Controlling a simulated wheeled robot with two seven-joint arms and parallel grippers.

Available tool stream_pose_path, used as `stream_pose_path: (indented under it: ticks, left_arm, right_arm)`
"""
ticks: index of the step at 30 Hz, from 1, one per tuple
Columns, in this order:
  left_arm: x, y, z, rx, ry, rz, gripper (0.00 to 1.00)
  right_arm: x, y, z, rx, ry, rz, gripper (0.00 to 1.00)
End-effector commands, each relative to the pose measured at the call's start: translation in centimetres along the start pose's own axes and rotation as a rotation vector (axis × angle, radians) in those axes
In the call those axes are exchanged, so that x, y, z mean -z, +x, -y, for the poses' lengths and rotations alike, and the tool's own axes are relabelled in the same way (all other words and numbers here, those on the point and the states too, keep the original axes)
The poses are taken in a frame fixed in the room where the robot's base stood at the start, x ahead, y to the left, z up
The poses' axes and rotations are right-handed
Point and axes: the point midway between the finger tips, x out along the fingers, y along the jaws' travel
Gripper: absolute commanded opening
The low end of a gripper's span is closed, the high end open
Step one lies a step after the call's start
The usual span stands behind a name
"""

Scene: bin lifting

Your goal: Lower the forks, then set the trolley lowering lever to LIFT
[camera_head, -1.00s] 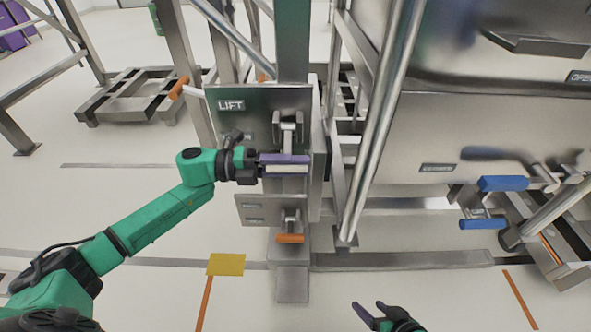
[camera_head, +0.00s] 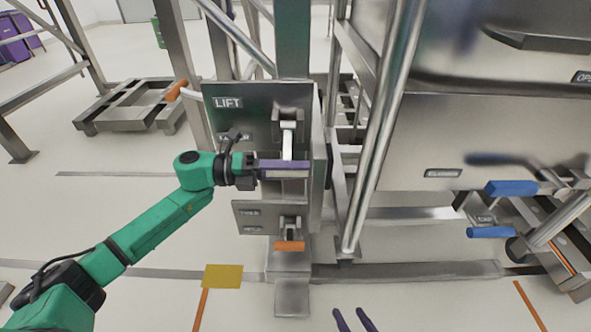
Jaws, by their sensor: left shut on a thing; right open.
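The trolley lever (camera_head: 288,143) hangs down from its pivot on a metal plate (camera_head: 255,97) marked LIFT. A second label (camera_head: 235,137) below is partly covered by my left arm and unreadable. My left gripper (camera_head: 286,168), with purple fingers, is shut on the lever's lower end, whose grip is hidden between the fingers. My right gripper (camera_head: 355,321) shows only its two purple fingertips, spread apart, at the bottom edge. It is open, empty and away from the levers. The forks cannot be told apart clearly.
A lower lever with an orange handle (camera_head: 290,246) sits below on a smaller plate (camera_head: 252,217). Another orange handle (camera_head: 176,90) sticks out left. Blue handles (camera_head: 511,188) and a slanted steel post (camera_head: 380,140) stand at right.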

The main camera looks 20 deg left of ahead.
Motion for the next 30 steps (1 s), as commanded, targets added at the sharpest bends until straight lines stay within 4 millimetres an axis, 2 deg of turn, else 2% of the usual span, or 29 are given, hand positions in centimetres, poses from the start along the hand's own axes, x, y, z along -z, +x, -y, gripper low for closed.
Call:
stream_pose_path:
  ticks: [1, 2, 3, 4, 16, 20, 23, 30]
  left_arm:
    - [0.1, 0.0, -0.2, -0.004, -0.002, 0.0, 0.0]
    - [0.1, 0.0, -0.2, -0.004, -0.002, 0.0, 0.39]
    - [0.1, 0.0, -0.2, -0.004, -0.002, 0.0, 0.54]
    - [0.1, 0.0, -0.2, -0.004, -0.002, 0.0, 0.64]
    - [0.0, 0.0, -0.1, -0.001, -0.002, 0.001, 0.64]
    - [0.0, -0.9, -0.1, -0.003, -0.003, 0.003, 0.64]
    - [0.0, -2.9, -0.1, -0.007, -0.005, 0.002, 0.64]
    - [0.0, -10.1, -0.1, -0.007, -0.006, 0.004, 0.64]
  right_arm:
    - [0.0, 0.0, 0.0, 0.0, 0.0, 0.0, 0.67]
    - [0.0, 0.0, 0.0, 0.0, 0.0, 0.0, 0.67]
    - [0.0, 0.0, 0.0, 0.0, 0.0, 0.0, 0.67]
    - [0.0, 0.0, 0.0, 0.0, 0.0, 0.0, 0.67]
    - [0.0, 0.0, 0.0, -0.001, 0.0, 0.001, 0.67]
    - [0.1, 0.0, 0.0, -0.001, 0.0, 0.002, 0.67]
    - [0.3, -0.1, 0.1, -0.001, -0.001, 0.006, 0.67]
    - [1.1, -0.5, 0.4, 0.0, -0.004, 0.015, 0.67]
